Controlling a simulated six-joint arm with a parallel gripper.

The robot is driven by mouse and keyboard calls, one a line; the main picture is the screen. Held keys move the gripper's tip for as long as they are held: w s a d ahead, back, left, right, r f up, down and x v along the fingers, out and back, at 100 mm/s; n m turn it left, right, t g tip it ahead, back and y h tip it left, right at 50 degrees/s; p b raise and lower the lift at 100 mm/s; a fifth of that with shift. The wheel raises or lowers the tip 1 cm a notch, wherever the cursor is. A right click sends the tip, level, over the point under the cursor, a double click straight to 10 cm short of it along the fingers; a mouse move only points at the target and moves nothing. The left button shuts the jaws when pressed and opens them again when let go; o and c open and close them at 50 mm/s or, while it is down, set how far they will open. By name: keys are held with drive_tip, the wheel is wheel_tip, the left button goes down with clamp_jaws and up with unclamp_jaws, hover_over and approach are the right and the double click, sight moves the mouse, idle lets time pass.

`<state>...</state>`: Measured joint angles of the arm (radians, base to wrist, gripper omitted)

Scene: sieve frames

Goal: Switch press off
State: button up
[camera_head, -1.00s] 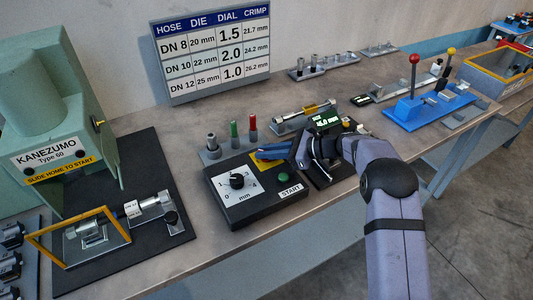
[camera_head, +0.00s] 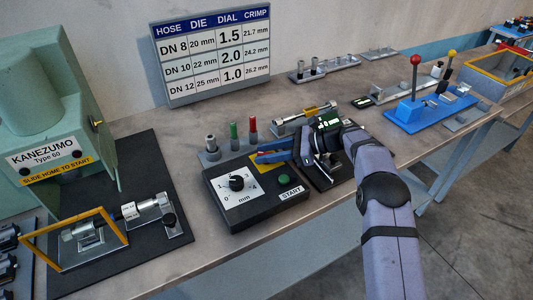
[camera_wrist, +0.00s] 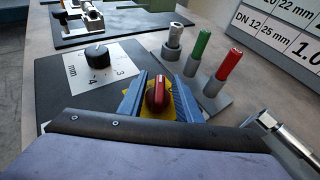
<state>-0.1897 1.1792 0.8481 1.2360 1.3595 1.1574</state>
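A red rotary switch knob (camera_wrist: 157,95) stands on a yellow plate in the wrist view. The yellow plate (camera_head: 272,168) shows at the back right of the black control box (camera_head: 245,210) in the head view, where the knob is mostly hidden by my fingers. My gripper (camera_wrist: 158,90) has two blue fingers, one on each side of the knob; narrow gaps seem to remain, so the fingers look open around it. In the head view my gripper (camera_head: 259,156) reaches leftward over the plate. The box also has a dial (camera_head: 236,183) and a green START button (camera_head: 284,180).
A rack with grey, green and red pins (camera_head: 234,137) stands just behind the box. The green press (camera_head: 40,110) and a clamp fixture (camera_head: 140,207) are left. The blue lever stand (camera_head: 415,118) is right.

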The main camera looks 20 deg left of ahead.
drive_tip(key=shift+f, duration=0.1)
drive_tip(key=shift+w+d, duration=0.1)
drive_tip(key=shift+d, duration=0.3)
drive_tip(key=shift+b+v, duration=1.15)
drive_tip(key=shift+v, duration=2.15)
